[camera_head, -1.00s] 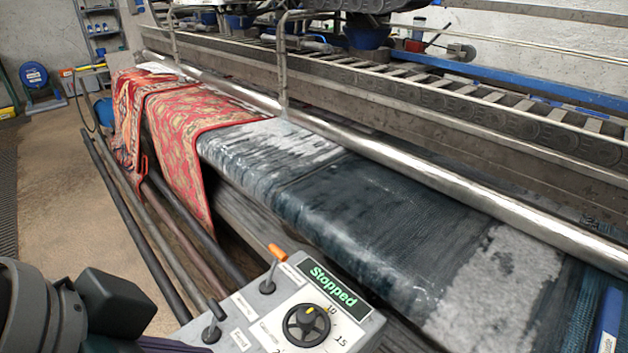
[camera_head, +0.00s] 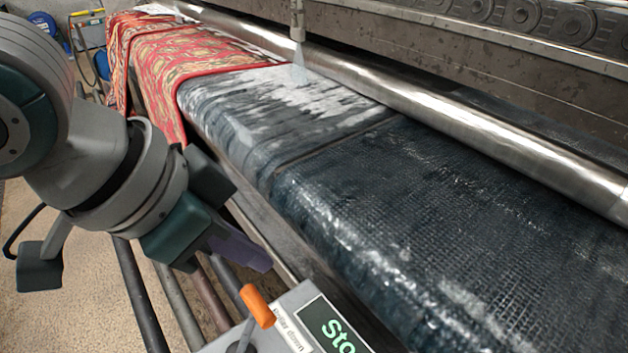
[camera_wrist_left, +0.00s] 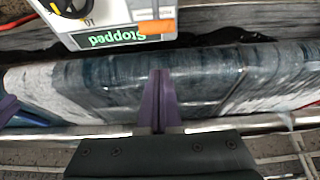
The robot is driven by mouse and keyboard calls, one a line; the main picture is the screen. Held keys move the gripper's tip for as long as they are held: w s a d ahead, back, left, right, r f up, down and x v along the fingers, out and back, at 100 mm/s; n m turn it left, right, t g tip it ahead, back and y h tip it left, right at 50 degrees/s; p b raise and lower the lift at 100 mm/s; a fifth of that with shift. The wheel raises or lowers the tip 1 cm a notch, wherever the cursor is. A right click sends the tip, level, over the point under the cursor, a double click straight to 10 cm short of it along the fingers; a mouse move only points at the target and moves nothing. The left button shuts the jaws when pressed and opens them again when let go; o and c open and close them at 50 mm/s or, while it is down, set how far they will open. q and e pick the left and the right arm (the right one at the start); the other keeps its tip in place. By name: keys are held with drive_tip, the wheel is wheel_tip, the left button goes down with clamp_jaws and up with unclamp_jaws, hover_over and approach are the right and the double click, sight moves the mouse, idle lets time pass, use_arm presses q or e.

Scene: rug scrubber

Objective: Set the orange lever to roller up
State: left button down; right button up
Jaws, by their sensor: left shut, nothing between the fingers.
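The orange lever (camera_head: 257,306) stands on the control box (camera_head: 300,306) at the bottom of the head view. A label beside it reads "Roller down". The box's green display (camera_head: 335,330) is cut off at the frame edge. In the left wrist view the orange lever (camera_wrist_left: 157,27) shows next to the upside-down "Stopped" display (camera_wrist_left: 110,38). My left gripper (camera_head: 262,262) has its purple fingers closed and empty, a little above and behind the lever in the head view. The fingers (camera_wrist_left: 160,75) point toward the box in the wrist view and appear apart from the lever.
A wet dark rug (camera_head: 420,210) covers the machine bed, with a red patterned rug (camera_head: 190,60) farther left. A shiny metal roller (camera_head: 500,135) runs behind them. Long dark bars (camera_head: 140,295) lie below my left arm, beside the floor.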

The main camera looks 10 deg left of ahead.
sight(249, 330)
use_arm(q)
drive_tip(key=b+x, duration=0.3)
drive_tip(key=x, duration=0.7)
drive_tip(key=s+a+p, duration=0.1)
drive_tip(key=s+a+r+p, duration=0.1)
drive_tip(key=s, duration=0.1)
drive_tip(key=shift+a, duration=0.25)
